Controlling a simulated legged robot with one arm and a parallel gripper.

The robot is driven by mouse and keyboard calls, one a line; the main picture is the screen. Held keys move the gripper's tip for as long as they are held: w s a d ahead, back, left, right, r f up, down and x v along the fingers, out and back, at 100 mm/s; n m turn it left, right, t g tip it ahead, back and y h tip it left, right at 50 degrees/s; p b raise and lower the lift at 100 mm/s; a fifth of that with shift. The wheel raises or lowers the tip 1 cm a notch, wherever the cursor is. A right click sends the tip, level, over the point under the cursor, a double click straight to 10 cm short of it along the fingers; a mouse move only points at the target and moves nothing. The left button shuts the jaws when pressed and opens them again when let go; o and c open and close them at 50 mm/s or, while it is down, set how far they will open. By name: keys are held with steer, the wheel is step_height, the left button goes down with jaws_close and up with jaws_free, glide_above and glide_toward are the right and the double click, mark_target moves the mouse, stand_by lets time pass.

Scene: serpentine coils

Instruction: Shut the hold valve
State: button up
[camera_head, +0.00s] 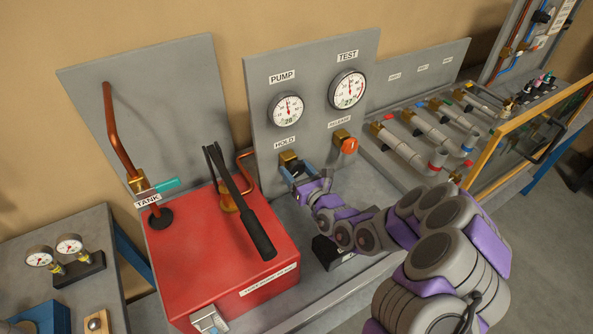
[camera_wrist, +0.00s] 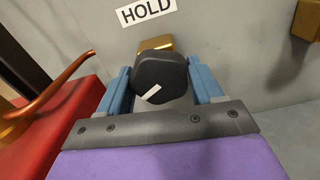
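The hold valve has a black faceted knob (camera_wrist: 160,77) with a white mark on its front, on a brass body (camera_wrist: 155,43) below the HOLD label (camera_wrist: 146,11). The white mark lies slanted, rising to the right. My gripper (camera_wrist: 160,85) has its blue fingers on both sides of the knob, close against it, and appears shut on it. In the head view my gripper (camera_head: 298,175) is at the panel under the HOLD label (camera_head: 285,143) and hides most of the knob. The brass valve body (camera_head: 288,158) shows just above it.
The orange release knob (camera_head: 348,145) is to the right. A red tank box (camera_head: 190,270) with a black pump lever (camera_head: 240,205) stands at left. The PUMP gauge (camera_head: 288,109) and TEST gauge (camera_head: 347,89) are above. A small black block (camera_head: 330,252) sits below my arm.

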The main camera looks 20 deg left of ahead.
steer(key=c, duration=0.4)
steer(key=shift+c, duration=0.2)
steer(key=m+p, duration=0.1)
steer(key=m, duration=0.3)
steer(key=shift+m, duration=0.4)
steer(key=m, duration=0.6)
steer(key=m+b, duration=0.1)
steer(key=m, duration=0.5)
steer(key=shift+m, duration=0.4)
steer(key=m, duration=0.2)
steer(key=shift+f+m+b, duration=0.1)
steer(key=shift+m+b, duration=0.2)
steer(key=shift+b, duration=0.1)
steer(key=shift+c, duration=0.2)
steer(key=shift+m+b, duration=0.3)
steer(key=shift+m, duration=1.5)
steer(key=shift+s, duration=0.1)
